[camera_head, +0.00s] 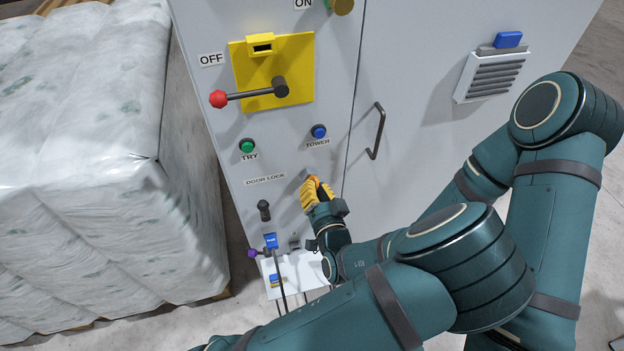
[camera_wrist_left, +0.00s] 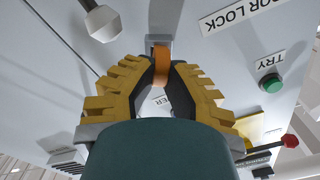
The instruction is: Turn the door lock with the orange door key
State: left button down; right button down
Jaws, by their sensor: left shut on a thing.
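My left gripper (camera_head: 318,191), with yellow ribbed fingers, is at the grey cabinet front, right of and below the DOOR LOCK label (camera_head: 265,179). In the left wrist view the gripper (camera_wrist_left: 161,72) is shut on the orange door key (camera_wrist_left: 161,55), pinching it between its dark finger pads. The key's far end meets a small grey metal part (camera_wrist_left: 158,42) at the panel. I cannot tell how deep it sits there. In the head view the fingers cover most of the key. My right gripper is not in view.
A yellow switch plate (camera_head: 243,66) carries a red-tipped lever (camera_head: 218,99). Below are a green TRY button (camera_head: 247,146) and a blue TOWER button (camera_head: 319,131). A black door handle (camera_head: 377,131) juts out to the right. A wrapped pallet stack (camera_head: 80,180) stands at left.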

pick_arm(q)
jog(key=shift+s+f+m, duration=0.15)
jog(key=shift+f+m, duration=0.05)
jog(key=shift+m, duration=0.1)
